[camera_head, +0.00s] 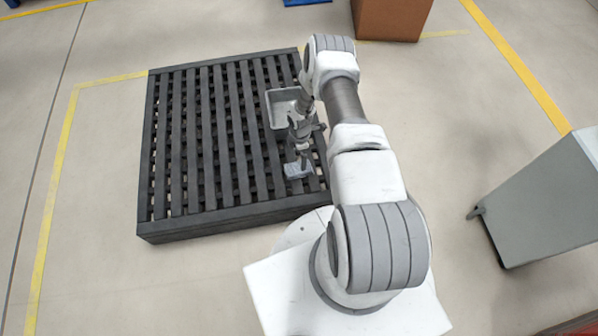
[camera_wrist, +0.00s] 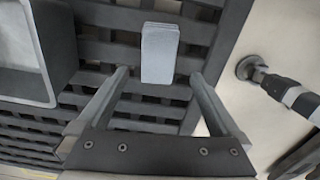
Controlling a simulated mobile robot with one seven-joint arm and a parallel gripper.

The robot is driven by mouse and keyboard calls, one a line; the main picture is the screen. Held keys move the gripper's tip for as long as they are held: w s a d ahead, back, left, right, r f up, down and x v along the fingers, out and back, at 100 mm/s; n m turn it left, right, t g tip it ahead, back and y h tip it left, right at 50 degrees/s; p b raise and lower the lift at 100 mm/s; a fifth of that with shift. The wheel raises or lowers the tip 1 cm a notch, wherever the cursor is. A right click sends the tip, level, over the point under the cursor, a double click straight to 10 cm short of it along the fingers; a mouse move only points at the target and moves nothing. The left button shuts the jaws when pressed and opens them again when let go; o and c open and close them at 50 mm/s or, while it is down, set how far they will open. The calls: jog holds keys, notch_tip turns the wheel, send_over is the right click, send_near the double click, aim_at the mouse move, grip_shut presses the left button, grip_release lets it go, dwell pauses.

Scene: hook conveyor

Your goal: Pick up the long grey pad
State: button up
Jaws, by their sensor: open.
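The long grey pad (camera_wrist: 159,53) is a light grey block lying on a dark slatted pallet (camera_head: 170,150). In the head view the pad (camera_head: 297,170) sits near the pallet's near right part, just below my gripper (camera_head: 302,152). In the wrist view my gripper (camera_wrist: 160,88) is open, with one finger to each side of the pad's lower end. The fingers appear apart from the pad, and nothing is held. I cannot tell the exact height of the fingertips above it.
A grey open tray (camera_head: 284,107) stands on the pallet behind the pad; its wall (camera_wrist: 65,45) shows at left in the wrist view. A brown box (camera_head: 391,18) stands beyond the pallet. A grey cabinet (camera_head: 540,200) is at right. The floor left of the pallet is clear.

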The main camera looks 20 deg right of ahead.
aim_at(299, 168)
notch_tip(299, 168, down, 10)
jog(key=b, duration=0.4)
jog(key=shift+w+a, duration=0.1)
jog(key=shift+r, duration=0.1)
jog(key=c, duration=1.2)
jog(key=shift+c, duration=0.2)
jog(key=shift+r, duration=0.1)
jog(key=shift+r+p, duration=0.4)
jog(key=shift+r, duration=0.25)
notch_tip(299, 168, up, 3)
jog(key=shift+r+p, duration=0.1)
jog(key=shift+p, duration=0.75)
jog(key=s+d+r+p, duration=0.3)
jog(key=s+d+r, duration=0.3)
jog(key=d, duration=0.3)
jog(key=shift+s+d+r+p, duration=0.15)
jog(key=shift+s+d+p, duration=0.15)
jog(key=shift+s+p, duration=0.1)
